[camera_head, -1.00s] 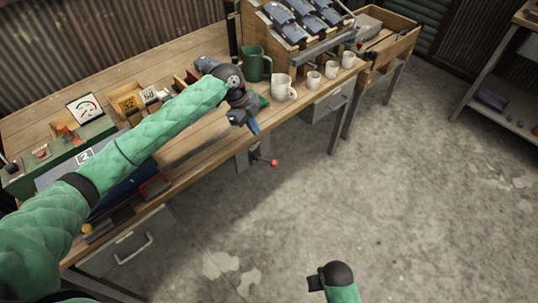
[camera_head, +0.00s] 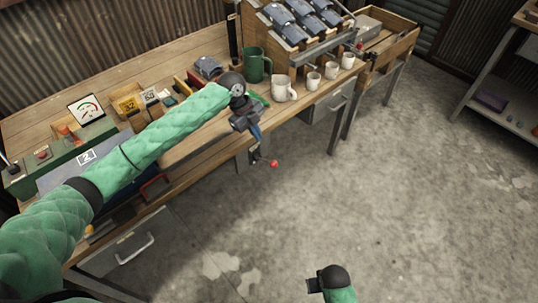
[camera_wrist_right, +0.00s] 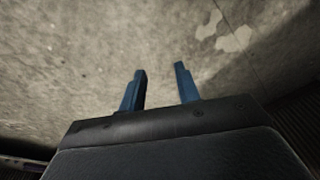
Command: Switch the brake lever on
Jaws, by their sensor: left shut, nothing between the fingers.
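The brake lever (camera_head: 273,163) shows in the head view as a thin dark rod with a red knob, sticking out below the front edge of the workbench. My left gripper (camera_head: 258,137) is shut and empty. In the picture it is just above the lever and close to it, at the bench's front edge. I cannot tell whether it touches the lever, whose base is partly hidden. My right gripper (camera_wrist_right: 160,69) is open and empty in the right wrist view, with its two blue fingers apart over the bare floor.
The workbench (camera_head: 190,151) bears a green mug (camera_head: 254,66), a white jug (camera_head: 283,89) and several white cups. A gauge (camera_head: 87,108) and control box stand at the left. A drawer (camera_head: 327,105) hangs under the bench. The concrete floor in front is clear.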

